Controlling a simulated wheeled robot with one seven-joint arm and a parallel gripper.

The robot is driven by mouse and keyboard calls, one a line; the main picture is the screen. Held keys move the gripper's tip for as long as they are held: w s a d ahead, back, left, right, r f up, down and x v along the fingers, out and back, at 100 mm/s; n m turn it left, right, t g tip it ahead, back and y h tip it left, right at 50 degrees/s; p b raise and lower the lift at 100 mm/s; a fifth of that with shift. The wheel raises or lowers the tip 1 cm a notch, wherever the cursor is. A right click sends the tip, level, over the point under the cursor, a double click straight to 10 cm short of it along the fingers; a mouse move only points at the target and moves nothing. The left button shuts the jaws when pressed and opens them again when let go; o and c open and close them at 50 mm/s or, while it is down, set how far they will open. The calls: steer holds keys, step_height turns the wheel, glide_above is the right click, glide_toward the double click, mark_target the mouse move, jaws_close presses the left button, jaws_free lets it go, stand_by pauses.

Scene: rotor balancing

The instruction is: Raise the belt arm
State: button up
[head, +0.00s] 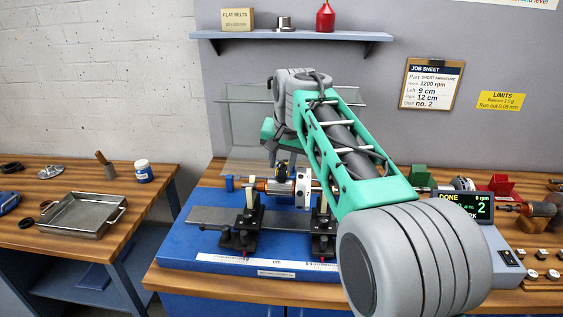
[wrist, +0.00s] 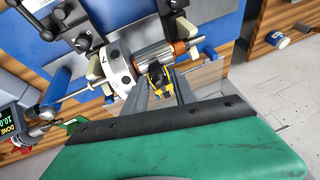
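The rotor (head: 280,187), with copper-coloured windings and a white marked disc (head: 301,188), lies across two black supports on the blue balancing stand (head: 185,252). In the wrist view the rotor (wrist: 152,54) and its disc (wrist: 118,69) show close up. My gripper (head: 286,165) points down just behind the rotor, largely hidden by my arm. A small yellow and black part (wrist: 157,77) sits right beside the rotor in the wrist view, among grey bars. I cannot tell whether it belongs to the belt arm or my gripper. The belt arm cannot be made out clearly, nor the finger opening.
A display (head: 464,208) reading DONE stands right of the stand. A clear guard panel (head: 242,125) rises behind the rotor. A metal tray (head: 82,214) lies on the left bench. A shelf (head: 290,36) and a job sheet (head: 431,84) are on the wall.

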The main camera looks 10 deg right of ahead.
jaws_close()
steer(key=shift+r, duration=0.1)
stand_by(1.2)
